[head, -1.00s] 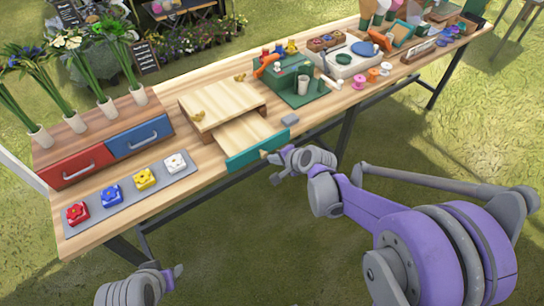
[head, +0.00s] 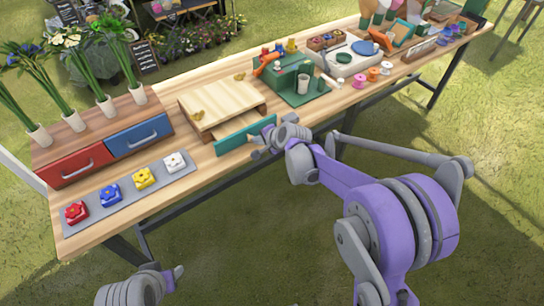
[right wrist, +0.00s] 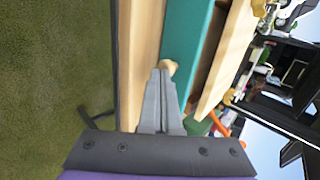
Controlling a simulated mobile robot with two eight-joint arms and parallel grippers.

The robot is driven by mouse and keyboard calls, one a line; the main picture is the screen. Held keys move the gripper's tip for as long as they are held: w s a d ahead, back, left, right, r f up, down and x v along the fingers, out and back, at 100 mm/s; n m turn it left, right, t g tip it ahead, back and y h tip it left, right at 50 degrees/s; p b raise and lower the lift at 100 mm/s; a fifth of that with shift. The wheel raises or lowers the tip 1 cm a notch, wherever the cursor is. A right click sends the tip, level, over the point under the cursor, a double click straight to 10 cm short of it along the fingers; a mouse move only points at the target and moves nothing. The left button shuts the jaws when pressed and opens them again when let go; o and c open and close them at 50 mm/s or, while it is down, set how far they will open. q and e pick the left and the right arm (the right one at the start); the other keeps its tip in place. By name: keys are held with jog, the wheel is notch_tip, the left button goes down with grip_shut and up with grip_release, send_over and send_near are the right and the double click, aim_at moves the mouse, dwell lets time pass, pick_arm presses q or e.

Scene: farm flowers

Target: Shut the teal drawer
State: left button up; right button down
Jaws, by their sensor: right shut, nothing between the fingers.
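The teal drawer (head: 232,139) sits in the light wooden cabinet (head: 210,101) on the table and is partly open, with a narrow strip of its wooden inside showing behind the teal front. Its front also shows in the right wrist view (right wrist: 187,38), with a small wooden knob (right wrist: 169,66). My right gripper (head: 258,146) is shut and empty at the front face of the drawer. In the right wrist view its fingertips (right wrist: 160,73) are at the knob; whether they touch it is hard to tell. My left gripper (head: 176,272) is at the bottom left, away from the table.
A red drawer (head: 75,166) and a blue drawer (head: 139,136) stand to the left, both closed. A grey mat (head: 125,192) with several coloured flower blocks lies in front of them. A green toolbox (head: 292,77) stands right of the cabinet. Grass lies before the table.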

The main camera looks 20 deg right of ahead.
aim_at(248, 128)
jog(key=w, duration=0.2)
jog(key=w+a, duration=0.1)
jog(key=w, duration=0.1)
jog(key=w+a, duration=0.1)
jog(key=w, duration=0.1)
jog(key=shift+w+a, duration=0.15)
jog(key=shift+w, duration=0.1)
jog(key=shift+w+r, duration=0.1)
